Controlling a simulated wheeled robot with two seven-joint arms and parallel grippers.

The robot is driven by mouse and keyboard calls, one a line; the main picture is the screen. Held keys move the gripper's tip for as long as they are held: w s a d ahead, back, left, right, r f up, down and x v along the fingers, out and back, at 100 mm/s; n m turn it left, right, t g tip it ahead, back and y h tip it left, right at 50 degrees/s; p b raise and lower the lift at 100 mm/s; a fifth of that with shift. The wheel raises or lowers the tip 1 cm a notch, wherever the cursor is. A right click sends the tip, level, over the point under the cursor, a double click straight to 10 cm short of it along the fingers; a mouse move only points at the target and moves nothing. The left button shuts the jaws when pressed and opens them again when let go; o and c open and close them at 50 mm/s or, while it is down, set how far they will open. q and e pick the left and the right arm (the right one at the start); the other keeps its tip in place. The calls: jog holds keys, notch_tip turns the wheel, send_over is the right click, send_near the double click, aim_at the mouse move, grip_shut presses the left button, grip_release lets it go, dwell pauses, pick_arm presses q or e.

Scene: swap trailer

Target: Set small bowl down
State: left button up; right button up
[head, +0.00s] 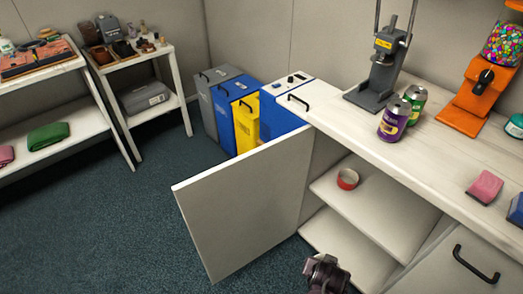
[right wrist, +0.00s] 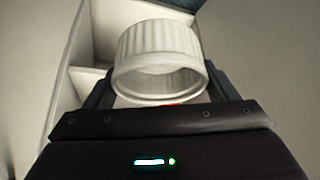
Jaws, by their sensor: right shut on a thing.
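A small white ribbed bowl (right wrist: 158,55) is between the fingers of my right gripper (right wrist: 158,88) in the right wrist view, its open rim tilted toward the camera. The gripper is shut on it. In the head view my right gripper (head: 325,272) is at the bottom edge, in front of the open cabinet, and I cannot make out the white bowl there. A small red bowl (head: 347,179) sits on the cabinet's upper shelf (head: 375,203). My left gripper is not in view.
The cabinet door (head: 245,205) stands open to the left of the shelves. The lower shelf (head: 345,250) shows no objects. Two cans (head: 394,122), a press (head: 381,70) and an orange candy dispenser (head: 485,85) stand on the counter. Bins (head: 243,125) are behind the door.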

jog(key=w+r+n+y+p, duration=0.1)
jog(key=r+n+y, duration=0.1)
jog(key=r, duration=0.8)
jog(key=w+d+r+n+y+p, duration=0.1)
jog(key=r+n, duration=0.4)
jog(key=r, duration=0.6)
jog(key=w+r+n+y+p, duration=0.1)
jog(key=r+n, duration=0.3)
jog(key=r, duration=0.6)
jog(key=shift+w+d+r+y, duration=0.25)
jog(key=shift+w+y, duration=0.1)
jog(key=shift+y, duration=0.45)
jog(key=shift+s+d+f, duration=0.1)
